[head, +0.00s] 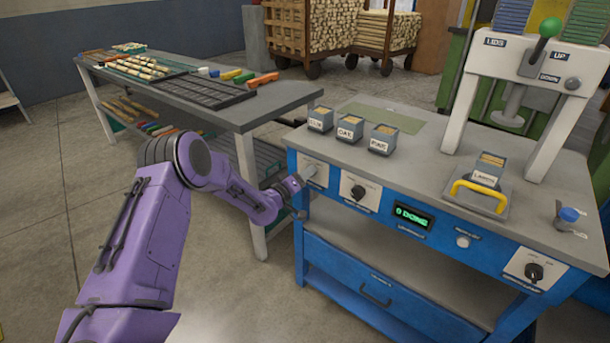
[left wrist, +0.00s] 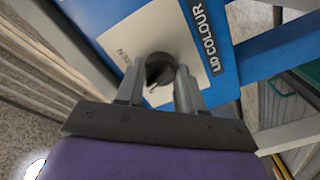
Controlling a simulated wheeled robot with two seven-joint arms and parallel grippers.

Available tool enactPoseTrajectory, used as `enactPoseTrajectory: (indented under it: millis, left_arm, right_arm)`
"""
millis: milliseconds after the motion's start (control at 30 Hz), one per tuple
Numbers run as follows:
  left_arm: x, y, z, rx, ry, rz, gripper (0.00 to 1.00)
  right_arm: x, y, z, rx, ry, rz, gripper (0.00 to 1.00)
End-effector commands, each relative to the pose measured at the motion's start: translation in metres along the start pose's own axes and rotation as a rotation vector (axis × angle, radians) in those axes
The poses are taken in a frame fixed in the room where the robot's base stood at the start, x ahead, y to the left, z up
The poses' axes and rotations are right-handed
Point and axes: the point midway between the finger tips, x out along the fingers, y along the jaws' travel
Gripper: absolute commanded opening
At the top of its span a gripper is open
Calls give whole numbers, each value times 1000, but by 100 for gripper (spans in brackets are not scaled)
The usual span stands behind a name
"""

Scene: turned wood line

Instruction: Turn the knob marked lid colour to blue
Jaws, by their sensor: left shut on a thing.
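The lid colour knob (left wrist: 160,67) is black and round, on a white plate (left wrist: 183,22) beside a dark label reading "LID COLOUR" (left wrist: 203,32). My left gripper (left wrist: 159,88) has one finger on each side of the knob and is shut on it. A small marking near the left finger is partly covered, so I cannot read where the knob points. In the head view my left gripper (head: 296,187) reaches the leftmost plate (head: 314,172) on the blue bench front, and the knob is hidden there. My right gripper is not in view.
The blue bench (head: 345,255) also carries a second knob (head: 358,192), a green display (head: 413,217), a button (head: 463,241) and a third knob (head: 534,271). Small labelled boxes (head: 350,127) and a press (head: 535,65) stand on top. A grey table (head: 190,95) stands at left.

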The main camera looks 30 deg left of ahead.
Motion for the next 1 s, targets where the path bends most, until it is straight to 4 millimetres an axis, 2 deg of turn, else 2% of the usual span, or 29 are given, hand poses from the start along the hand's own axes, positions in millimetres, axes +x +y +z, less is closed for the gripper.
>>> enactPoseTrajectory:
  millis: [200, 500, 1000]
  left_arm:
    - [-1, -1, 0, -176, -1, -1, 7]
    - [0, -1, 1, -343, -2, -2, 7]
    - [-1, -1, 1, -415, -2, -2, 7]
  right_arm:
    - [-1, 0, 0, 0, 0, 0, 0]
    - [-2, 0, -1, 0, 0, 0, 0]
    - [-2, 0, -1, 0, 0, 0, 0]
